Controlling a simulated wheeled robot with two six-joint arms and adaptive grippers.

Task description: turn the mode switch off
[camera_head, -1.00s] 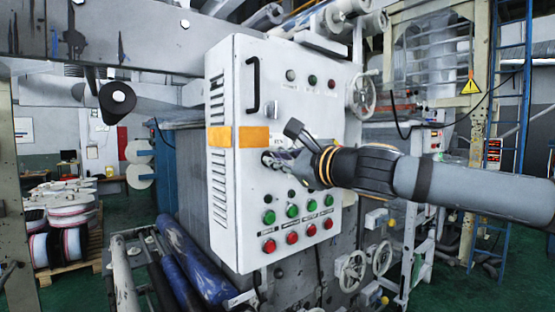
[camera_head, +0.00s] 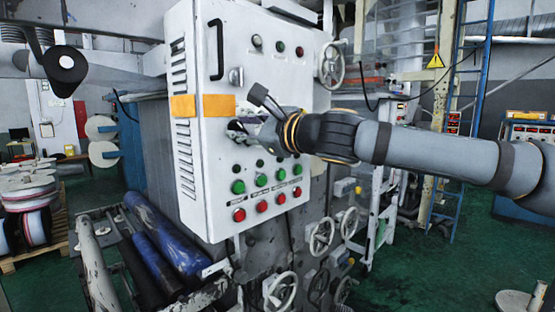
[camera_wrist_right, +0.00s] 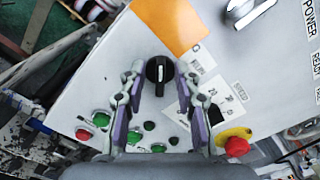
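A black rotary switch (camera_wrist_right: 158,72) with a white pointer line is on the white control cabinet (camera_head: 205,215); its label is mostly cut off, so I cannot read whether it is the mode switch. In the right wrist view the pointer line runs roughly up and down. My right gripper (camera_wrist_right: 159,76) is open, one finger on each side of this switch, with gaps visible at both sides. In the head view my right gripper (camera_head: 242,131) is at the cabinet front, just below the orange plate, and hides the switch. My left gripper is not in view.
A silver knob (camera_wrist_right: 248,12) is beside a POWER label. A red emergency button (camera_wrist_right: 236,146) on yellow and a SPEED label sit right of the fingers. Green buttons (camera_head: 238,187) and red buttons (camera_head: 262,206) lie below. A black door handle (camera_head: 217,50) stands above.

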